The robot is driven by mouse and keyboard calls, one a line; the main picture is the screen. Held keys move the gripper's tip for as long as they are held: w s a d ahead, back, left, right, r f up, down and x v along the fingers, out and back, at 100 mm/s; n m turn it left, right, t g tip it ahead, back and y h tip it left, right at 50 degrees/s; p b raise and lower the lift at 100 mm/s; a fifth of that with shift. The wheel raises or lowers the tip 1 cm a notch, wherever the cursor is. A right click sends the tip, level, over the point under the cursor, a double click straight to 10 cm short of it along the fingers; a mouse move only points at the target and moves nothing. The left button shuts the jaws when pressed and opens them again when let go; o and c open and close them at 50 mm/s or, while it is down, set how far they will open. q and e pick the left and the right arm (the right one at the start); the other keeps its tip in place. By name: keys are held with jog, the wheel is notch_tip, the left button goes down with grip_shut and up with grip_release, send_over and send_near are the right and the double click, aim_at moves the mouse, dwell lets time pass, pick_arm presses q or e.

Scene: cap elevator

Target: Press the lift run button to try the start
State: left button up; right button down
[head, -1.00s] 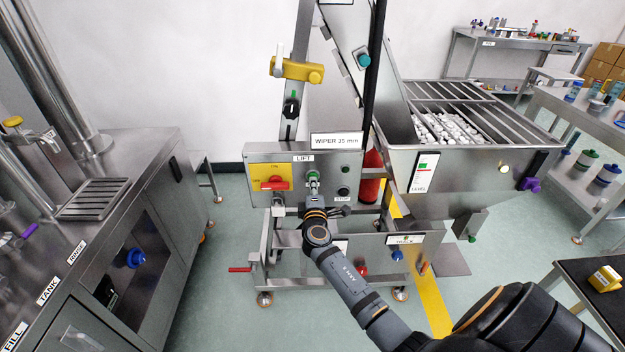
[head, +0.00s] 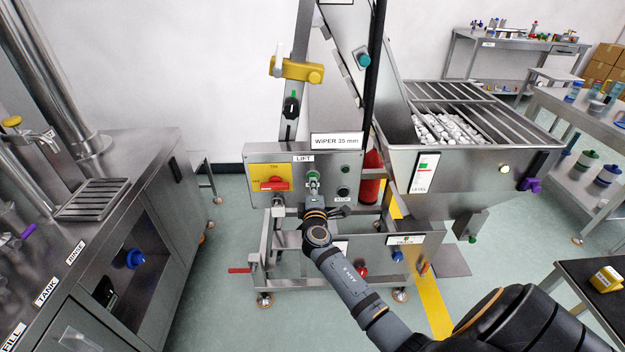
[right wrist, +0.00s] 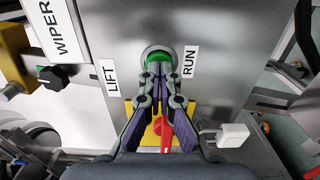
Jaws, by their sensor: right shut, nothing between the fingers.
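The green lift run button (right wrist: 160,57) sits in a round metal collar between the LIFT and RUN labels in the right wrist view. In the head view the button (head: 313,175) is on the grey control panel (head: 262,155), partly covered by my gripper. My right gripper (right wrist: 161,70) is shut and empty, with its fingertips at the lower edge of the button. I cannot tell whether they touch it or press it. In the head view the right gripper (head: 313,184) reaches up to the panel from below. My left gripper is not in view.
A red rotary switch (head: 275,184) on a yellow plate is left of the button. A dark STOP button (head: 343,193) is to its right. A hopper of white caps (head: 425,160) stands right. A steel tank bench (head: 140,160) stands left, with open floor between.

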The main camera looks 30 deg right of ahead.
jog(key=v, duration=0.4)
jog(key=shift+s+a, duration=0.15)
jog(key=shift+s, duration=0.15)
dwell(0.7)
jog(key=s+a+f+m+g+y+p, duration=0.15)
jog(key=s+f, duration=0.35)
jog(key=f, duration=0.5)
jog(key=s+a+f+m+g+y+p, duration=0.1)
jog(key=s+f+g+y, duration=0.3)
jog(key=f, duration=0.7)
jog(key=s+a+f+m+g+p, duration=0.1)
jog(key=s+f+g+p, duration=0.1)
jog(key=s+f, duration=0.6)
jog(key=s+a+f+m+g+y+p, duration=0.1)
jog(key=s+f, duration=0.4)
jog(key=s, duration=0.5)
jog(key=s+a+f+m+g+y+p, duration=0.1)
jog(key=s+a+f+m+g, duration=0.1)
jog(key=s+f, duration=0.4)
jog(key=s+a+f+m+g+y+p, duration=0.1)
jog(key=s+f+m, duration=0.4)
jog(key=s, duration=1)
jog(key=a+g, duration=0.1)
jog(key=g, duration=0.1)
jog(key=shift+s+f+g, duration=0.25)
jog(key=shift+s+g, duration=0.05)
jog(key=shift+g, duration=0.05)
